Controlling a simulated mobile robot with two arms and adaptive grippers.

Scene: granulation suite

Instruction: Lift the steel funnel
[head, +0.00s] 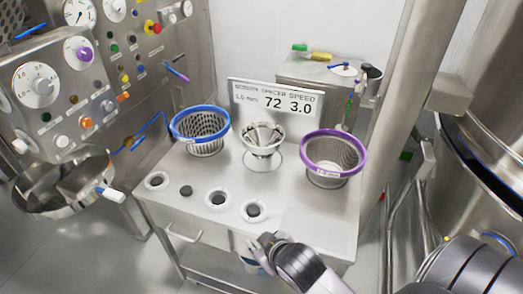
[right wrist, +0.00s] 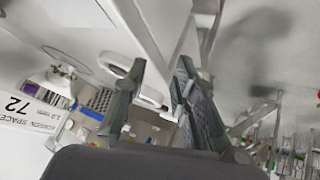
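A wide steel funnel-like bowl (head: 65,188) with a white and blue clamp handle is at the far left in the head view, in front of the control panel. A smaller slatted steel cone (head: 262,138) stands on a ring stand at the middle of the bench; I cannot tell for certain which one is the task's funnel. My right gripper (head: 268,243) is at the bench's front edge, apart from both. In the right wrist view my right gripper (right wrist: 160,95) has its fingers apart, with nothing held between them. My left gripper is not in view.
On the bench (head: 310,228) stand a blue-rimmed basket (head: 203,146) and a purple-rimmed basket (head: 334,173), with several white rings along the front. A control panel (head: 120,60) is left; the bench's front right is clear.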

